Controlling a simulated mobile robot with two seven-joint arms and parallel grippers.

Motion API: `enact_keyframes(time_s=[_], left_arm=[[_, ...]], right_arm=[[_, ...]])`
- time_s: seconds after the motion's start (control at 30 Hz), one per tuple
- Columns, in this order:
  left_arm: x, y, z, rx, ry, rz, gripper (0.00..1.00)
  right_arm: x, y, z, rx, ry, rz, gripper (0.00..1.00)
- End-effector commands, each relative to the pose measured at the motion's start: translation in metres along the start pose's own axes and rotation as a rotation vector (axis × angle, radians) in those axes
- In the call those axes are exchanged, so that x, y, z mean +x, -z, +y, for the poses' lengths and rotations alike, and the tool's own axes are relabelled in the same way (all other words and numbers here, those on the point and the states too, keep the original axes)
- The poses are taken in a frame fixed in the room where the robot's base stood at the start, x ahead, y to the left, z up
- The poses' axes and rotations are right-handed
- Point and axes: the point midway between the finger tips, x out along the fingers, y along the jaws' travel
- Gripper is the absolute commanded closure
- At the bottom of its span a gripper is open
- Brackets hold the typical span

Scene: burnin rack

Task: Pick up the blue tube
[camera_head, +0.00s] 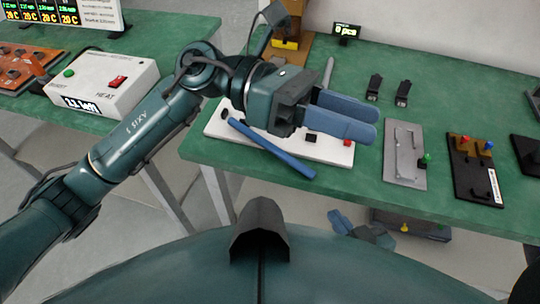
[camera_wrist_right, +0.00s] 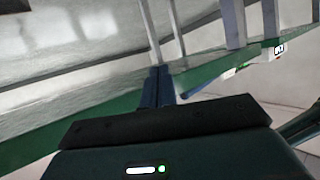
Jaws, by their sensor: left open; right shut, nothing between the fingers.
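The blue tube (camera_head: 272,149) lies slanted across a white board (camera_head: 222,132) on the green table in the head view. Its lower right end reaches past the board's front edge, close to the table's front edge. My left gripper (camera_head: 374,121) is open and empty above the board, to the right of and higher than the tube, with its fingers pointing right. It hides part of the board. My right gripper (camera_head: 338,221) is below the table's front edge, shut and empty, away from the tube. Its closed fingers (camera_wrist_right: 158,84) show in the right wrist view.
Right of the board, a grey plate (camera_head: 404,160) and a black fixture (camera_head: 472,170) stand on the table. Two small black clips (camera_head: 388,89) and a small display (camera_head: 346,31) are behind. A white heater box (camera_head: 103,83) stands on the left table.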

Motion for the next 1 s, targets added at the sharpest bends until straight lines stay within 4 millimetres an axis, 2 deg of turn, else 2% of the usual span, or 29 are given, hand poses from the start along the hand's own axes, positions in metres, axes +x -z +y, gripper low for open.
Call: enact_keyframes(time_s=[0.03,0.1,0.17,0.2,0.3,0.43,0.53,0.67,1.0], left_arm=[[-0.001,0.022,0.008,0.119,-0.021,0.167,0.58],[-0.011,0.047,0.019,0.271,-0.051,0.414,0.58],[-0.027,0.064,0.033,0.384,-0.083,0.625,0.58],[-0.041,0.071,0.042,0.449,-0.107,0.760,0.58],[-0.081,0.077,0.061,0.566,-0.170,1.059,0.58],[-0.124,0.070,0.073,0.637,-0.241,1.335,0.58],[-0.144,0.062,0.076,0.655,-0.277,1.452,0.58],[-0.153,0.066,0.081,0.658,-0.291,1.507,0.58],[-0.148,0.114,0.115,0.659,-0.290,1.504,0.58]], right_arm=[[0.003,-0.009,0.001,0.001,0.001,0.014,1.00],[0.004,-0.012,0.001,0.002,0.002,0.032,1.00],[0.004,-0.014,0.001,0.003,0.002,0.046,1.00],[0.004,-0.015,0.001,0.004,0.003,0.056,1.00],[0.004,-0.017,0.001,0.005,0.004,0.078,1.00],[0.003,-0.017,0.002,0.007,0.005,0.097,1.00],[0.003,-0.016,0.002,0.008,0.005,0.105,1.00],[0.003,-0.016,0.001,0.006,0.006,0.109,1.00],[0.006,-0.020,0.000,-0.007,0.011,0.103,1.00]])
